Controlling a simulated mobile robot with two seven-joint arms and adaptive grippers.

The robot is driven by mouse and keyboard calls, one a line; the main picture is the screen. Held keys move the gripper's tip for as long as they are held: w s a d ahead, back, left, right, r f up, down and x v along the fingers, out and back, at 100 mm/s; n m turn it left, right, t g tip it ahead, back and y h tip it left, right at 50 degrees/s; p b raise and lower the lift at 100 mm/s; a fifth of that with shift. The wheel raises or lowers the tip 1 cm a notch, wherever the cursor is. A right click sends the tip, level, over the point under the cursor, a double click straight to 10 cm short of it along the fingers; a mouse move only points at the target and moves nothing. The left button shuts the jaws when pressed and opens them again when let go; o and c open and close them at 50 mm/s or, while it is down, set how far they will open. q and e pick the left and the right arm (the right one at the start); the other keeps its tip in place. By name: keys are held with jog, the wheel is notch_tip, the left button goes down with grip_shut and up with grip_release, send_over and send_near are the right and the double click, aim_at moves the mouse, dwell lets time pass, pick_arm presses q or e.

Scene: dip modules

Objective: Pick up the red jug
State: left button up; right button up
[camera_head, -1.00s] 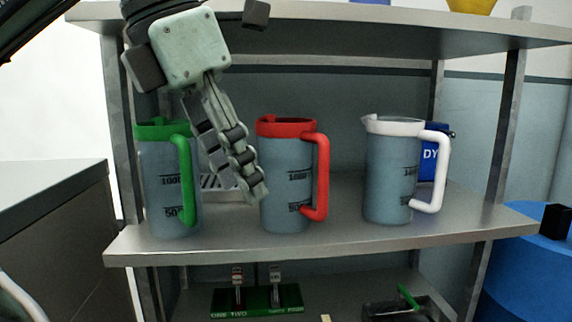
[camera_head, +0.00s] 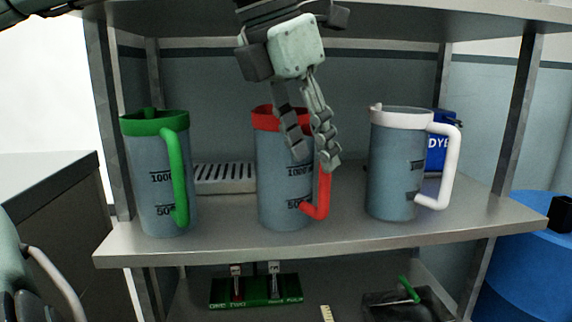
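The red jug (camera_head: 283,185), a clear grey-blue container with a red lid and handle, stands upright on the shelf (camera_head: 350,236) between two other jugs. My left gripper (camera_head: 314,162) hangs down from above in front of its right side. Its two fingers are apart, with a gap between the tips, and hide the upper part of the red handle (camera_head: 322,205) and part of the lid. I cannot tell whether a finger touches the jug. My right gripper is not in view.
A green-lidded jug (camera_head: 155,190) stands to the left and a white-lidded jug (camera_head: 393,175) to the right. A slotted metal rack (camera_head: 225,178) and a blue container (camera_head: 440,150) are behind. An upper shelf (camera_head: 430,18) and posts frame the space.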

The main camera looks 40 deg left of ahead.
aim_at(295, 173)
pick_arm(q)
jog(key=x, duration=0.2)
jog(key=w+x, duration=0.1)
jog(key=x, duration=0.2)
jog(key=shift+d, duration=0.1)
grip_shut()
dwell(0.3)
